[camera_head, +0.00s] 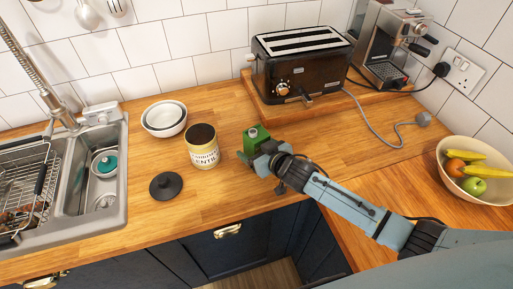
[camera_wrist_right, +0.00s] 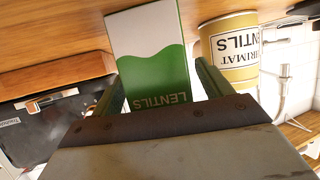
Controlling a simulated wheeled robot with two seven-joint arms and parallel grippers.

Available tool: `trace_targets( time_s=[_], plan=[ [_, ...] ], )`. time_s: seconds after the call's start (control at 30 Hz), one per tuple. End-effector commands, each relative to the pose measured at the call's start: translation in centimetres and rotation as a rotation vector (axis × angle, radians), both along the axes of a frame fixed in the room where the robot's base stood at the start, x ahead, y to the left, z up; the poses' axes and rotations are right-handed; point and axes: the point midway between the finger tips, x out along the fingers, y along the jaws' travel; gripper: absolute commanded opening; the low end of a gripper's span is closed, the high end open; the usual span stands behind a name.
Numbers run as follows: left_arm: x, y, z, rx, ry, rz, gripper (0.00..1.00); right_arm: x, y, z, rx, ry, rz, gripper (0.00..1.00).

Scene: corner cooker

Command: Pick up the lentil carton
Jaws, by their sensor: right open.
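The lentil carton (camera_head: 254,133) is green with a white top part and stands on the wooden counter below the toaster. In the right wrist view the carton (camera_wrist_right: 150,40) appears upside down with "LENTILS" readable, between the two fingers. My right gripper (camera_head: 259,156) is at the carton's near side, mostly hiding it in the head view. Its fingers (camera_wrist_right: 160,80) are open, one on each side of the carton, with a visible gap at least on the right side. My left gripper is not in view.
A cream lentil canister (camera_head: 203,155) stands just left of the carton, with a black lid (camera_head: 166,186) and white bowls (camera_head: 164,118) nearby. A toaster (camera_head: 300,65) on a wooden board stands behind. A fruit bowl (camera_head: 490,193) is at right, the sink (camera_head: 100,205) at left.

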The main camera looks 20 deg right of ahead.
Motion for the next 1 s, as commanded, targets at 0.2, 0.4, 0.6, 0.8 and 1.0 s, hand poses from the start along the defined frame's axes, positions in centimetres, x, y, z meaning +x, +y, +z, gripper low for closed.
trace_targets(
  time_s=[0.2,0.4,0.6,0.8,1.0],
  plan=[
    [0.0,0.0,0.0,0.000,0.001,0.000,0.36,0.0,0.0,0.0,0.000,0.000,0.000,0.55],
    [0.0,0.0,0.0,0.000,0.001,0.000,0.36,0.0,0.0,0.0,0.000,0.000,0.000,0.28],
    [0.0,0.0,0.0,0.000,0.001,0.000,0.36,0.0,0.0,0.1,0.001,-0.002,0.000,0.24],
    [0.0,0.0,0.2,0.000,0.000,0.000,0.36,0.1,0.0,1.6,0.002,-0.005,0.000,0.24],
    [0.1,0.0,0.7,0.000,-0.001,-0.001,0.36,0.0,0.0,5.7,0.002,-0.006,0.002,0.24]
  ],
)
